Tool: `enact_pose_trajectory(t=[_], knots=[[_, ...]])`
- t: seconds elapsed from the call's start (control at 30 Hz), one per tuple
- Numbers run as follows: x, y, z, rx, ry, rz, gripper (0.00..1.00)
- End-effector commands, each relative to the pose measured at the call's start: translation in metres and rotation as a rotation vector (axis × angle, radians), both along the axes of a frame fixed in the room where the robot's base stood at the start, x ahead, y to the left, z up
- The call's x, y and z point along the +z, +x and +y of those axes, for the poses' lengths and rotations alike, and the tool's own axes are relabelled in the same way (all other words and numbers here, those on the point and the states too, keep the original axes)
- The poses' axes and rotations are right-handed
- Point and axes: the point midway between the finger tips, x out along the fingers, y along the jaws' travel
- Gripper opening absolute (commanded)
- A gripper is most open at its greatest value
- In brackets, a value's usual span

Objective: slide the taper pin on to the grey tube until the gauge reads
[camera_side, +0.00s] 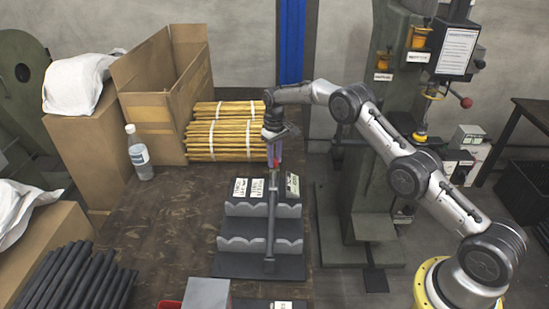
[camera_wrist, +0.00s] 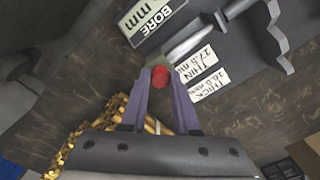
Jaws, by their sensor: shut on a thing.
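My gripper (camera_wrist: 160,82) has purple fingers shut on the red end of the taper pin (camera_wrist: 160,76). In the side view my gripper (camera_side: 274,160) is at the far end of the grey tube (camera_side: 271,225), which lies lengthwise on the notched grey rack (camera_side: 235,246). In the wrist view a pale grey length (camera_wrist: 195,42) runs up and right from the red end; I cannot tell where pin and tube meet. The gauge (camera_wrist: 158,18), marked BORE mm, is beside it; it also shows in the side view (camera_side: 292,186). Its reading is not legible.
Cards marked THIN and THICK (camera_wrist: 200,75) lie beside the tube. Bundled yellow rods (camera_side: 225,135) and an open carton (camera_side: 150,105) stand behind left. A bottle (camera_side: 138,155) and dark rods (camera_side: 70,280) are at left. The table (camera_side: 160,220) is clear left of the rack.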

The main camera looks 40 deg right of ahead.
Motion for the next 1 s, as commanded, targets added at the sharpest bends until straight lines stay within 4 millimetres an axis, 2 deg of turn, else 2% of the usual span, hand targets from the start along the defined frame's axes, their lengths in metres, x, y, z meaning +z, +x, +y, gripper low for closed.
enact_pose_trajectory(t=[0.3,0.63,0.67,0.8,1.0], knots=[[0.001,-0.016,0.018,0.002,0.001,0.001,0.00],[0.001,-0.017,0.019,0.000,0.001,0.000,0.00],[0.001,-0.017,0.019,0.000,0.001,0.000,0.32],[0.000,-0.017,0.019,0.000,0.001,0.000,0.58],[0.000,-0.017,0.018,0.000,0.001,0.000,0.59]])
